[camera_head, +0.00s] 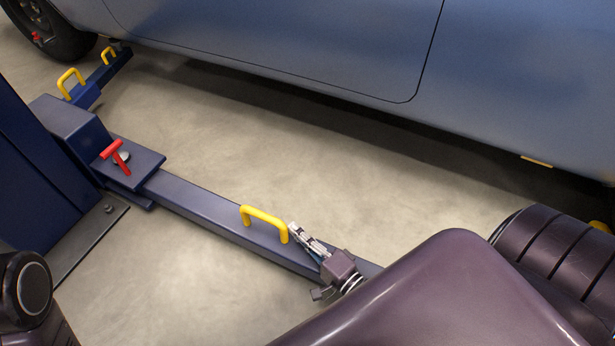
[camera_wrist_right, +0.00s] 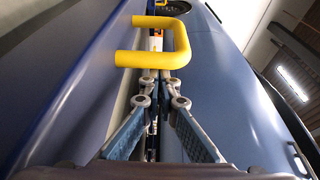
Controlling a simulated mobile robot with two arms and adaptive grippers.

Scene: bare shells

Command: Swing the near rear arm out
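The near arm (camera_head: 205,203) is a long blue bar. It runs from its pivot at the blue post toward the lower right, roughly along the car's side. A yellow U-shaped handle (camera_head: 265,222) stands on it and shows large in the right wrist view (camera_wrist_right: 145,59). A red T-shaped pin (camera_head: 116,156) sits at the pivot. My right gripper (camera_head: 293,230) is just right of the handle's near end. In the right wrist view its fingers (camera_wrist_right: 163,84) point at the handle with a narrow gap between the tips; nothing shows held. My left gripper is out of view.
The blue-grey car (camera_head: 300,45) fills the top, its sill above the floor. The blue post (camera_head: 40,170) stands at left. A second blue arm (camera_head: 105,72) with yellow handles reaches toward the wheel (camera_head: 45,30). Bare floor (camera_head: 300,165) lies between near arm and car.

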